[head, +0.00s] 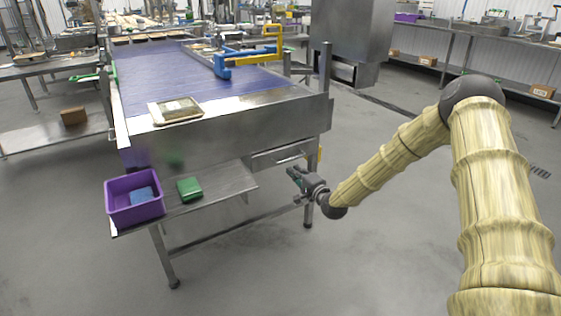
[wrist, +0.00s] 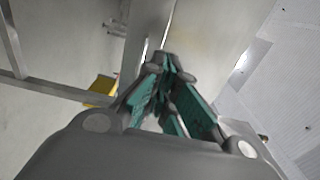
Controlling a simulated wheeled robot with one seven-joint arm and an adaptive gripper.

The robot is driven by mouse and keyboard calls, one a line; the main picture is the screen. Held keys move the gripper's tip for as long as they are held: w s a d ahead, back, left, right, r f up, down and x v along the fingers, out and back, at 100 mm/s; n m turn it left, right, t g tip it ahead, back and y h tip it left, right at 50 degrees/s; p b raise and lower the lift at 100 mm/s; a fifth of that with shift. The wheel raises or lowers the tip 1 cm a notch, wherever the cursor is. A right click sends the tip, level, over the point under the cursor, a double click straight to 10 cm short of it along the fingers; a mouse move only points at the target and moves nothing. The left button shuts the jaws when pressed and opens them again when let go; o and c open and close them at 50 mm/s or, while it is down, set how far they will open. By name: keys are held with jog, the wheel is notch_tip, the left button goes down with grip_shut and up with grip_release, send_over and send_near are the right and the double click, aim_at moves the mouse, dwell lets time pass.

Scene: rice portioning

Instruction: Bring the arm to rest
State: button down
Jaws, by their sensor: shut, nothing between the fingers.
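My gripper (head: 293,176) is at the end of my outstretched arm, in front of the steel table's right end and below the level of its top. It holds nothing. In the wrist view its green-padded fingers (wrist: 163,68) are closed together, with pale, blurred surfaces behind them. In the head view my arm comes in from the right, bends at a dark elbow joint and slopes down to the gripper.
A steel conveyor table (head: 240,113) with a blue belt (head: 160,75) carries a tray (head: 175,110). A lower shelf (head: 225,180) holds a purple bin (head: 120,205) with a blue item (head: 143,195) and a green item (head: 190,188). Open floor lies below and right of the gripper.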

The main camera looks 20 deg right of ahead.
jog(key=s+a+f+n+g, duration=0.45)
jog(key=s+a+f, duration=0.35)
jog(key=s+f, duration=0.4)
jog(key=s+a+f+n+g, duration=0.3)
jog(key=s+a+f+g, duration=0.2)
jog(key=s+a+f, duration=0.55)
jog(key=s+f+n+g, duration=0.2)
jog(key=s+f, duration=0.1)
jog(key=s, duration=0.4)
jog(key=s+f+n+g, duration=0.1)
jog(key=s+f, duration=0.3)
jog(key=s, duration=0.3)
jog(key=s+d+n+g+h, duration=0.25)
jog(key=s+n+g, duration=0.25)
jog(key=s, duration=1.8)
notch_tip(320, 180, up, 17)
jog(key=a+p, duration=0.1)
jog(key=p, duration=1.6)
jog(key=shift+w, duration=0.2)
jog(key=shift+f, duration=0.1)
